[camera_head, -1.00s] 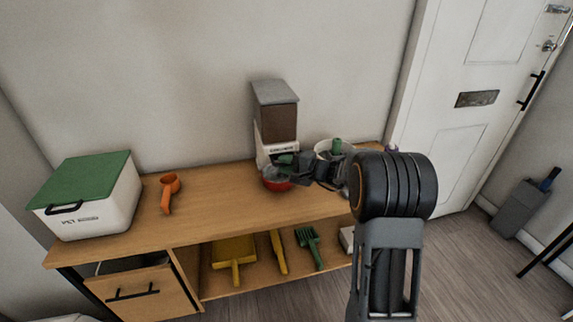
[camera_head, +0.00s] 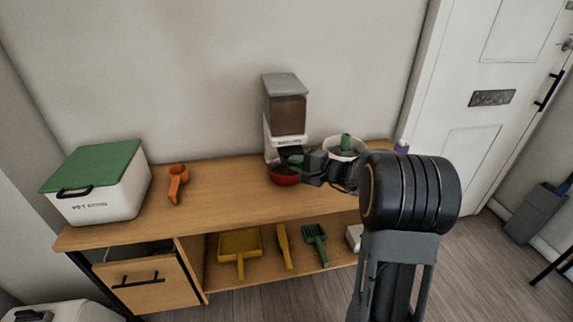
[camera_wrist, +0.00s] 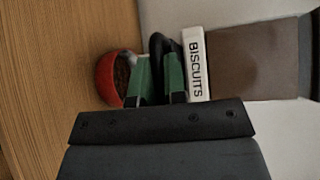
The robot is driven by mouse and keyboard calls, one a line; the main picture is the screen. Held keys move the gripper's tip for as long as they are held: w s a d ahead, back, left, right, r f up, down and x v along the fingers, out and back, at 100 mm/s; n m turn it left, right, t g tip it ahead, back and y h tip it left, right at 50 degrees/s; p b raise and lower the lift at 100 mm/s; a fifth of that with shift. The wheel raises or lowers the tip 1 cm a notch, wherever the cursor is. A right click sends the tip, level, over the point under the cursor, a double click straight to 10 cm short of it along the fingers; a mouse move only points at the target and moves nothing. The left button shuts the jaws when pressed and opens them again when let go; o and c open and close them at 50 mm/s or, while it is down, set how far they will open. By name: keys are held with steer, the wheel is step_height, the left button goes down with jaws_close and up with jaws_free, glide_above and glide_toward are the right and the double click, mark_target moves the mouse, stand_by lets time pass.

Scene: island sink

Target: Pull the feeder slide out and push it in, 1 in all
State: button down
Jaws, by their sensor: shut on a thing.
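The feeder (camera_head: 287,110) stands at the back of the bench against the wall, with a grey lid, a brown-filled hopper and a white base. In the wrist view its white label strip (camera_wrist: 194,63) reads BISCUITS. My gripper (camera_wrist: 160,75) has green fingers shut on a dark, rounded handle at the feeder's front, which I take for the feeder slide (camera_wrist: 157,42). In the head view my gripper (camera_head: 292,158) hides most of the slide, so how far it is out cannot be told. A red bowl (camera_head: 284,178) with brown contents sits just below.
A white bin with a green lid (camera_head: 97,175) and an orange scoop (camera_head: 176,182) are on the left of the bench. A white pot (camera_head: 340,149) stands right of the feeder, near my arm. Yellow and green tools lie on the shelf below.

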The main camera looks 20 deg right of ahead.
steer(key=c, duration=1.2)
jaws_free()
steer(key=shift+o, duration=0.2)
steer(key=v, duration=1.4)
steer(key=shift+w+a, duration=0.1)
steer(key=shift+c, duration=0.3)
